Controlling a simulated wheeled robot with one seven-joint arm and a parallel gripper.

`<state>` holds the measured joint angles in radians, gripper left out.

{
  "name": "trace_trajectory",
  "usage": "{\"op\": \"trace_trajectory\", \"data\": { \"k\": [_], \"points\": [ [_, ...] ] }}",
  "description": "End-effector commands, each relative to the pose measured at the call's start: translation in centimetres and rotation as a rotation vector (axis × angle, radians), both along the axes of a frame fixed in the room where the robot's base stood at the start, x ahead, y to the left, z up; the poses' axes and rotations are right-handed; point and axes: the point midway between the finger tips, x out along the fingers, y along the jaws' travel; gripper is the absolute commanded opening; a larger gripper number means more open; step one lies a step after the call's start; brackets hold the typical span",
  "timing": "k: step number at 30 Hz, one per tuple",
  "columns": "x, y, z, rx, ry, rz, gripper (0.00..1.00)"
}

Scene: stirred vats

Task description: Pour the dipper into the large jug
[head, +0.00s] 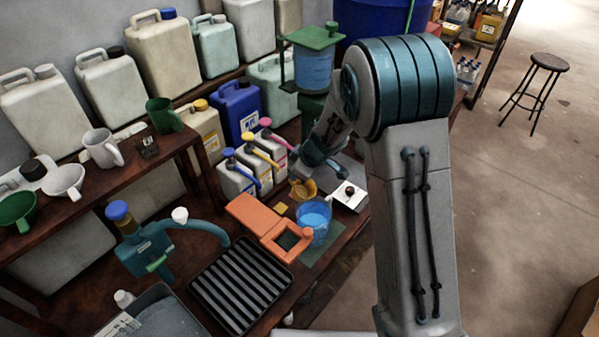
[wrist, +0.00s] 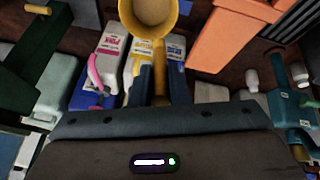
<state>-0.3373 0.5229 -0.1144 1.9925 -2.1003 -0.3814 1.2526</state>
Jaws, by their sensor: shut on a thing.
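My gripper (wrist: 162,82) is shut on the handle of the yellow dipper (wrist: 152,12). The dipper's cup faces the wrist camera, and its inside looks beige; I cannot tell how full it is. In the head view the dipper (head: 303,189) is above the bench, just behind and left of a blue see-through jug (head: 313,223), apparently the large jug. The jug stands upright on a dark green mat and has light blue inside. The dipper appears not to be over its mouth. My gripper is partly hidden by my arm in the head view. The jug is not identifiable in the wrist view.
An orange device (head: 262,226) stands left of the jug, also in the wrist view (wrist: 232,38). A white box with a black knob (head: 348,195) is on the right. Several pump-topped bottles (head: 240,172) stand behind. A black ribbed tray (head: 240,285) lies at the front.

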Motion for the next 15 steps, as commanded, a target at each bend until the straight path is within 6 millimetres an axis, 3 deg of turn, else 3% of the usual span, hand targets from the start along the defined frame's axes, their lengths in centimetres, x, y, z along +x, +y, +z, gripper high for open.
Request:
{"op": "trace_trajectory", "data": {
  "k": [15],
  "points": [
    [1.5, 2.0, -1.3, -0.19, 0.153, 0.007, 0.0]
  ]
}}
